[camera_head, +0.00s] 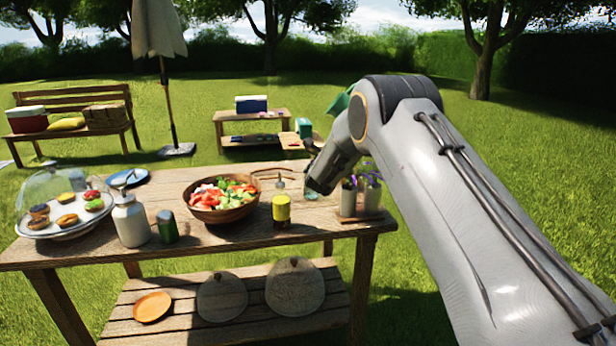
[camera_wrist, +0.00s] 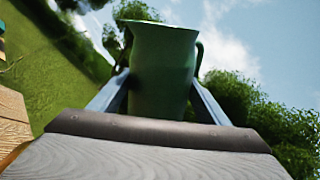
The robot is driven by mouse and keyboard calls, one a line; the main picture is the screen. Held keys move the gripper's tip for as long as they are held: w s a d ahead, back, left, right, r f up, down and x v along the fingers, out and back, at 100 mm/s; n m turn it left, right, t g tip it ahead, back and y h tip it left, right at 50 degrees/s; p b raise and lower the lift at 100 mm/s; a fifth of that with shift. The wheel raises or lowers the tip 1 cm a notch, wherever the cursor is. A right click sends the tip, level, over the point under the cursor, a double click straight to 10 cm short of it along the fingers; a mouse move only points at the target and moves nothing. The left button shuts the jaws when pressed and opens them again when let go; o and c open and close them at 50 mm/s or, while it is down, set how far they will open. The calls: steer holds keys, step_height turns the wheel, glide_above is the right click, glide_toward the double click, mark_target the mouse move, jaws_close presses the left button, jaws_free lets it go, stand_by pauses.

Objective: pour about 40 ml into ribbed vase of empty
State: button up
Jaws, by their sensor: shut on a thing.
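A green jug (camera_wrist: 165,70) with a handle on its right side stands between the two fingers of my gripper (camera_wrist: 158,80) in the wrist view. My gripper is shut on it. In the head view only a green piece of the jug (camera_head: 341,102) shows behind my arm, raised above the table's right end and seemingly tilted. No stream of liquid shows. A small clear glass vessel (camera_head: 310,188), perhaps the ribbed vase, stands on the table below my wrist, partly hidden by it. I cannot make out ribs or any contents.
Metal pots with purple flowers (camera_head: 348,197) stand just right of the glass vessel. A yellow jar (camera_head: 281,209), a salad bowl (camera_head: 222,215), a dark green shaker (camera_head: 167,227), a white bottle (camera_head: 131,222) and a domed cake stand (camera_head: 75,233) fill the table (camera_head: 255,247) leftward.

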step_height(320, 180, down, 5)
steer(key=m+g+b, duration=0.1)
steer(key=m+h+b, duration=0.1)
steer(key=shift+w+a+m+g, duration=0.1)
steer(key=shift+w+m+g, duration=0.05)
steer(key=shift+m+g, duration=0.2)
steer(key=shift+r+m+h, duration=0.3)
steer(key=shift+r+m, duration=0.15)
steer(key=shift+r, duration=0.05)
steer(key=shift+s+r, duration=0.15)
steer(key=shift+s, duration=0.05)
steer(key=shift+w+a+m+g+h, duration=0.1)
steer(key=shift+m+g+h, duration=0.2)
steer(key=shift+m+g, duration=0.25)
